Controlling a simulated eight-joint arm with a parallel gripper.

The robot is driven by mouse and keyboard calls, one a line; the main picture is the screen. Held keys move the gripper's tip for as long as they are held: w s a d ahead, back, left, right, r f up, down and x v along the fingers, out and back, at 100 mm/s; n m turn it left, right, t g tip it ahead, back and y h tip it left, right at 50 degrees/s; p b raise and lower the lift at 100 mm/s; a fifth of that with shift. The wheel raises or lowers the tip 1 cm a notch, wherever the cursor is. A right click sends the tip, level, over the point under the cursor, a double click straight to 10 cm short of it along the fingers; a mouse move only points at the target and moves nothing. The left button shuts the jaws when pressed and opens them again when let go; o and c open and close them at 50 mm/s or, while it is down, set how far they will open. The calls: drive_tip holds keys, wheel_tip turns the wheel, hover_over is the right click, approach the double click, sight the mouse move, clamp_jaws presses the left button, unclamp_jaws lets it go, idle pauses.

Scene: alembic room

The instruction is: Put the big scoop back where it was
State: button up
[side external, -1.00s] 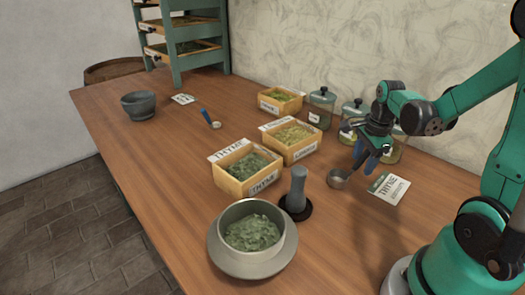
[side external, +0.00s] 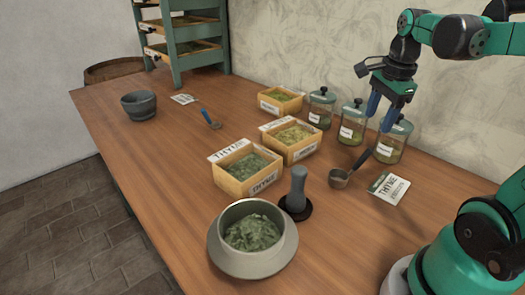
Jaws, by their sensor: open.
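The big scoop (side external: 340,178) has a metal cup and a dark handle. Its cup sits on the table left of the thyme card (side external: 388,187), and its handle slants up and right toward the glass jars. My gripper (side external: 380,112) is open and empty, with its blue fingers pointing down. It is in the air above the scoop's handle, apart from it. A smaller scoop (side external: 211,120) with a blue handle lies farther back on the table.
Glass jars (side external: 352,124) stand along the wall. Wooden herb boxes (side external: 249,172) stand mid-table. A pestle (side external: 297,190) stands beside a bowl of herbs (side external: 284,213) in front. A grey mortar (side external: 139,106) is at the back left.

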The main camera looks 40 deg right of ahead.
drive_tip(key=w+a+f+n+t, duration=0.1)
drive_tip(key=w+a+n+t, duration=0.1)
drive_tip(key=a+n, duration=0.6)
drive_tip(key=w+a+f+n+t, duration=0.1)
drive_tip(key=a+f+n+t, duration=0.1)
drive_tip(key=a+n, duration=0.6)
drive_tip(key=n+t, duration=0.1)
drive_tip(key=n, duration=0.6)
drive_tip(key=shift+w+a+t+y, duration=0.25)
drive_tip(key=shift+w+t+y, duration=0.1)
drive_tip(key=shift+t+y, duration=0.05)
